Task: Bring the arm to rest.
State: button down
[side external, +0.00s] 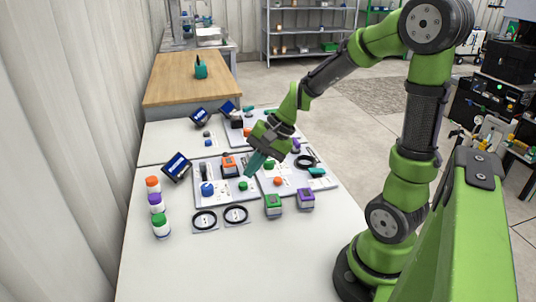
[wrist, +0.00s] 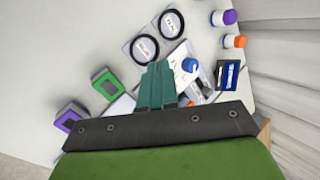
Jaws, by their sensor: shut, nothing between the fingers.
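My green arm reaches over the white table from the right in the side external view. My gripper (side external: 254,163) points down above the grey boards in the middle of the table. Its teal fingers are together with nothing between them. The fingers also show shut in the wrist view (wrist: 157,84), pointing toward the boards. Below and around the fingertips are a grey board (side external: 219,190) with a blue knob (side external: 207,189) and a green knob (side external: 242,186), and a second board (side external: 290,185) with an orange knob (side external: 277,181). I cannot tell whether the fingertips touch anything.
Orange, purple and green-capped bottles (side external: 157,203) stand at the table's left. Two black rings (side external: 204,220) lie in front of the boards. Green (side external: 272,205) and purple (side external: 305,198) boxes stand to their right. Tilted displays (side external: 177,167) stand behind. The table's front is clear.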

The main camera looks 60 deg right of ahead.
jog(key=s+a+r+n+t+h, duration=0.2)
jog(key=s+a+r+n, duration=0.5)
jog(key=s+r+n, duration=0.2)
jog(key=shift+s+a+r+n, duration=0.3)
jog(key=shift+a+r, duration=0.1)
jog(key=shift+r, duration=0.2)
